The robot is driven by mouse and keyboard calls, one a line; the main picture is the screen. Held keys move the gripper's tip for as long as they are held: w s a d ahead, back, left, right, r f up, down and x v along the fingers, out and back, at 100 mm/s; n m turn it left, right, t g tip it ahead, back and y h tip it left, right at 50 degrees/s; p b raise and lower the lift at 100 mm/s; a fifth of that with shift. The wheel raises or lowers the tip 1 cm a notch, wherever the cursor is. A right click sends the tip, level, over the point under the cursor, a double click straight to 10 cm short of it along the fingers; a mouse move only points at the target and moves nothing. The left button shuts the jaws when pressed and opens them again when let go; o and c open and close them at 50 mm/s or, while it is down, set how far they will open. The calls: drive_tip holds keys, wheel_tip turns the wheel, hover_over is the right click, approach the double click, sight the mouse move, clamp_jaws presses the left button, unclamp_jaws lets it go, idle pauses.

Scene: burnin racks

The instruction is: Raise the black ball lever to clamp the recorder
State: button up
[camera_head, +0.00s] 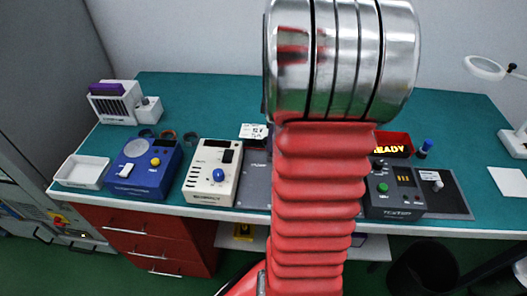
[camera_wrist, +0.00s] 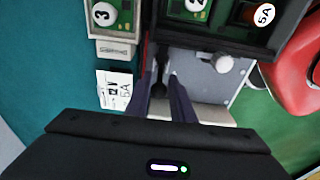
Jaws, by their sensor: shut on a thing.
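My gripper (camera_wrist: 161,84) shows in the wrist view, its two dark fingers pointing up the picture below a dark rack. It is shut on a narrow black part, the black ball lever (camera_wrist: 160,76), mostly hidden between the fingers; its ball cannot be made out. Which item is the recorder I cannot tell. In the head view my red arm and its metal joint cover the middle of the bench and hide the gripper and the lever.
A white ball knob (camera_wrist: 222,63) is close right of the fingers. A printed card (camera_wrist: 115,90) lies left. On the bench stand a blue box (camera_head: 143,167), a cream box (camera_head: 212,172) and a black box (camera_head: 395,187).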

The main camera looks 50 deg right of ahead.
drive_tip(key=shift+s+f, duration=0.1)
drive_tip(key=shift+s, duration=0.2)
drive_tip(key=shift+s+d, duration=0.25)
clamp_jaws()
unclamp_jaws()
drive_tip(key=o, duration=0.8)
drive_tip(key=shift+w, duration=0.1)
drive_tip(key=shift+r, duration=0.2)
drive_tip(key=shift+r, duration=4.4)
